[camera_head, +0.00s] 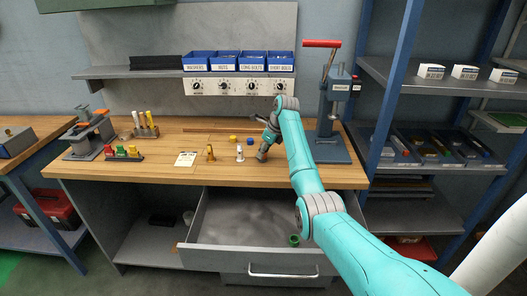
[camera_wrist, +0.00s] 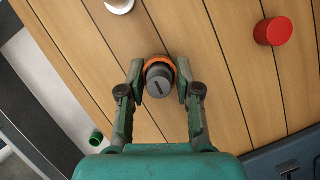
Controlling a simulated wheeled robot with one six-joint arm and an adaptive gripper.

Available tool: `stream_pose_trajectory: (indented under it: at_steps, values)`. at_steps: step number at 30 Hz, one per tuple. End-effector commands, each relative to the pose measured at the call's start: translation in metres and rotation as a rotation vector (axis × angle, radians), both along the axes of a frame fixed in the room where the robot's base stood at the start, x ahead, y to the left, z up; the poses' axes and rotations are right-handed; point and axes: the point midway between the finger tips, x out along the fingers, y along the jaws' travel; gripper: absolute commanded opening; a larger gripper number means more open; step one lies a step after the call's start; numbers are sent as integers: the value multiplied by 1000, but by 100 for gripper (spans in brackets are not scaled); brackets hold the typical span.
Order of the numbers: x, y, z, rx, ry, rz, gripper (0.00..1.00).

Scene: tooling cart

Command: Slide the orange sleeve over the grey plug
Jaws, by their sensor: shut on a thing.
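My gripper (camera_wrist: 160,82) points down at the wooden bench top, its two fingers closed on either side of the orange sleeve (camera_wrist: 158,61). The orange sleeve shows as a ring around the grey plug (camera_wrist: 159,82). The plug's round, slotted top stands out of the ring towards the wrist camera. The lower part of both is hidden, so I cannot tell how far down the sleeve sits. In the head view my gripper (camera_head: 264,150) is near the bench's front edge, and the sleeve and plug cannot be made out.
A red cylinder (camera_wrist: 274,31) stands to the right. A white piece (camera_head: 240,153) and a brass-coloured piece (camera_head: 210,153) stand to the left. Yellow (camera_head: 233,138) and blue (camera_head: 249,140) caps lie behind. The press (camera_head: 329,148) is at right. An open drawer (camera_head: 252,247) is below.

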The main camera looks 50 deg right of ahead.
Motion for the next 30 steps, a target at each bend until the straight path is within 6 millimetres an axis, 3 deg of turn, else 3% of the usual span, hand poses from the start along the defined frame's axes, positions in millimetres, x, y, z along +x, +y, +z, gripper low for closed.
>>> stream_pose_trajectory:
  at_steps: [25,27,29,30]
  values:
    - [0,0,-5,0,0,0,21]
    - [0,0,-5,0,0,0,45]
    - [0,0,-5,0,0,0,60]
    - [0,0,-5,0,0,0,62]
